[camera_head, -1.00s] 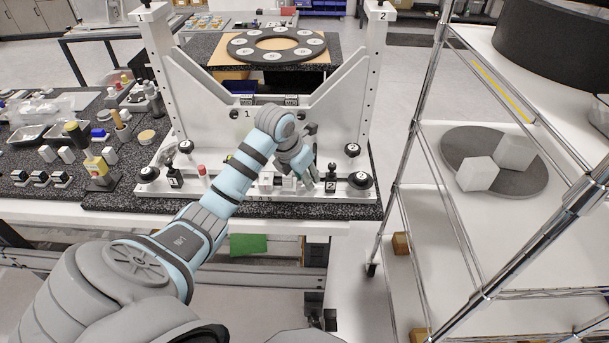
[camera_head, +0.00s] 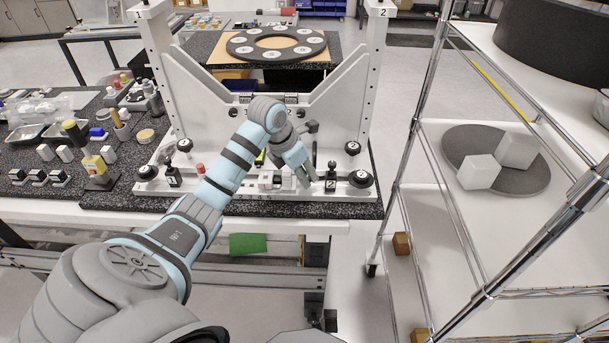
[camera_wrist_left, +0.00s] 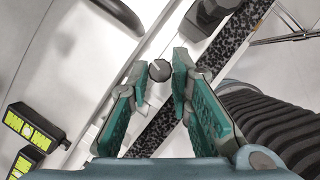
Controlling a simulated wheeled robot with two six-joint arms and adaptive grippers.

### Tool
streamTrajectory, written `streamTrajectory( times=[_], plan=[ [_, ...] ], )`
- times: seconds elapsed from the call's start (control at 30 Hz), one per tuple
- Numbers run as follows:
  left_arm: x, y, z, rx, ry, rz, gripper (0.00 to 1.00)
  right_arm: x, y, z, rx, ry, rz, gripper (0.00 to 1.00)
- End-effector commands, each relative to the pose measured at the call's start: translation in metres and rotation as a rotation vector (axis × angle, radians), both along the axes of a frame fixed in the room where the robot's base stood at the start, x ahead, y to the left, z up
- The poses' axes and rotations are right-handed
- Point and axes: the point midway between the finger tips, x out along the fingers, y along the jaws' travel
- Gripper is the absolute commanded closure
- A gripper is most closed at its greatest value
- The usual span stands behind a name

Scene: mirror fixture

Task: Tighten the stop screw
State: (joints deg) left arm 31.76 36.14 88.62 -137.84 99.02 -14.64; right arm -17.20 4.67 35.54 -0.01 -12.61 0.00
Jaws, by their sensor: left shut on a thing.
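The white mirror fixture (camera_head: 245,135) stands on the dark speckled table, with upright posts at both ends. My left gripper (camera_head: 311,176) reaches down to the front of its base, right of the middle. In the left wrist view, the teal fingers of the left gripper (camera_wrist_left: 166,72) are on both sides of a small dark round screw head (camera_wrist_left: 160,70) with a light line across it. They are shut on this stop screw, which shows between the fingertips. In the head view the gripper hides the screw. My right gripper is not in view.
Black knobs (camera_head: 360,179) and a black block marked 2 (camera_head: 331,178) stand close right of the gripper. A dark ring plate (camera_head: 277,45) lies behind the fixture. A wire shelf cart (camera_head: 450,190) stands at right. Small parts crowd the table's left.

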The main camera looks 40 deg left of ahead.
Motion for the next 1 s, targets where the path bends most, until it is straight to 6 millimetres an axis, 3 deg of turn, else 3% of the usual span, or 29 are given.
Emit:
streamTrajectory(
  times=[0.6, 1.0],
  plan=[
    [0.003, 0.005, 0.0, 0.001, -0.003, -0.53, 1.0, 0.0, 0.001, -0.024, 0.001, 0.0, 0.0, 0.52],
    [0.004, 0.006, 0.0, 0.002, -0.003, -0.686, 1.0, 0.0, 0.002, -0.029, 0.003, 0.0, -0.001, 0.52]
  ],
)
